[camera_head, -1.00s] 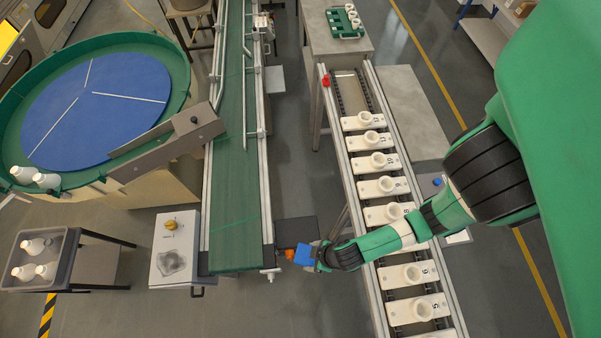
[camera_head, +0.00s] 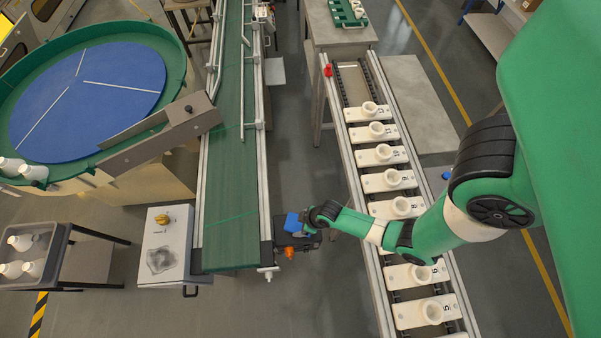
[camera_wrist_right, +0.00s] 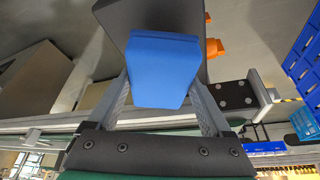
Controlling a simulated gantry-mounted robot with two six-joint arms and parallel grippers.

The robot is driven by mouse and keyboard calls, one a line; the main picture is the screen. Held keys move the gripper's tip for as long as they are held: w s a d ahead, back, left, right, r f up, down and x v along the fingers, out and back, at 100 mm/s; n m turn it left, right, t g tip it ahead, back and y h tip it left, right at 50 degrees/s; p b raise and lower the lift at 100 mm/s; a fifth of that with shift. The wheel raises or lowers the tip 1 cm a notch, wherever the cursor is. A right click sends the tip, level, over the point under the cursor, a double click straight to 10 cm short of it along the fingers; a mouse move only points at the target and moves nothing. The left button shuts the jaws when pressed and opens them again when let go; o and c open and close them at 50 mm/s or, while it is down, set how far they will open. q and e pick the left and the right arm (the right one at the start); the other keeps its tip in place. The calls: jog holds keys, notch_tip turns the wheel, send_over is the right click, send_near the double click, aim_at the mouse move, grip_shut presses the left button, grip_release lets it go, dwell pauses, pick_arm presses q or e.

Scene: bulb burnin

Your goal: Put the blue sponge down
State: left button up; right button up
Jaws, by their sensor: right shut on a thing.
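The blue sponge (camera_head: 292,222) is a small blue block near the end of the green conveyor. My right gripper (camera_head: 303,222) is shut on it, and its arm reaches in from the right across the numbered-holder conveyor. In the right wrist view the sponge (camera_wrist_right: 163,68) sits between the two fingers of my right gripper (camera_wrist_right: 163,95). A dark grey flat-topped block or stand (camera_wrist_right: 195,20) lies behind the sponge in that view. I cannot tell whether the sponge touches it. My left gripper is not in view.
The green belt (camera_head: 232,190) runs beside the gripper, with an orange part (camera_head: 289,252) close by. The conveyor with several white numbered holders (camera_head: 383,153) stands to the right. A blue turntable (camera_head: 85,105) and a grey control box (camera_head: 167,248) are to the left.

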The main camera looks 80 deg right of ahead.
notch_tip(320, 180, down, 2)
jog(key=shift+f, duration=0.25)
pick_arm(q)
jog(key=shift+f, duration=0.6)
pick_arm(e)
jog(key=shift+r, duration=0.1)
jog(key=o, duration=1.2)
jog(key=shift+b, duration=0.3)
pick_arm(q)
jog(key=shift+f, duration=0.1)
pick_arm(e)
jog(key=shift+o, duration=0.2)
